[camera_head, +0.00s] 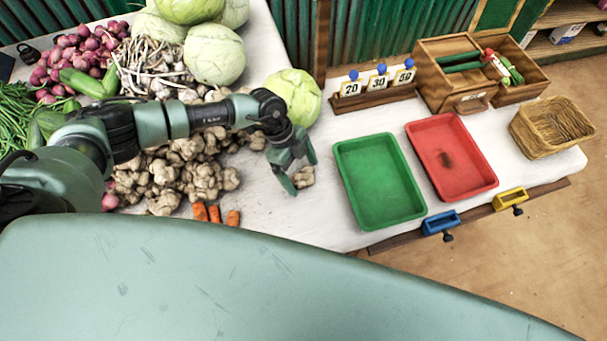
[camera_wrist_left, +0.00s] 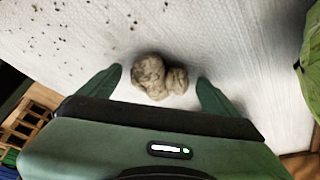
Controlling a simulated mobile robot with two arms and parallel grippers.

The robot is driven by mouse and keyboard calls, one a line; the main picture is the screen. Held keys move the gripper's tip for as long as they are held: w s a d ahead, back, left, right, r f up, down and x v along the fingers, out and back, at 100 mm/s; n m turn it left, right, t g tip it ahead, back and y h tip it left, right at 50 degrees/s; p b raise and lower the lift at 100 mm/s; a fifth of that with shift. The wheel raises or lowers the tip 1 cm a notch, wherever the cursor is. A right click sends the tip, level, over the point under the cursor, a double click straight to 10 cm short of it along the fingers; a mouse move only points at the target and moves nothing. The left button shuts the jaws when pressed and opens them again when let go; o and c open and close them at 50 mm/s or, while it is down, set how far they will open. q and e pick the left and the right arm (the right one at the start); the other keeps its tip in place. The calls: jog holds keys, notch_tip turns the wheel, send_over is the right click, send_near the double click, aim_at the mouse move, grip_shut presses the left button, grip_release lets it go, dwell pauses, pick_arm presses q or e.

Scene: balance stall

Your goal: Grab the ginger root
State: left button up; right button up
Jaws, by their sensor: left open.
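A single knobbly tan ginger root (camera_head: 303,177) lies on the white table, apart from the large ginger pile (camera_head: 190,172) to its left. My left gripper (camera_head: 303,174) is over this single root, open, with its fingers pointing down. In the left wrist view the ginger root (camera_wrist_left: 158,77) sits between the two spread green fingertips of my left gripper (camera_wrist_left: 160,78), with a gap to each finger. I cannot tell from these views how far the fingertips are above the table. My right gripper is not in view.
A green tray (camera_head: 379,217) and a red tray (camera_head: 480,185) lie to the right, with a wicker basket (camera_head: 553,128) beyond. A cabbage (camera_head: 296,95) stands behind my gripper. Number cards (camera_head: 378,83) and a wooden box (camera_head: 447,103) stand at the back. Carrots (camera_head: 215,214) lie in front.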

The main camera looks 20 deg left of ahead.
pick_arm(q)
jog(key=c, duration=1.5)
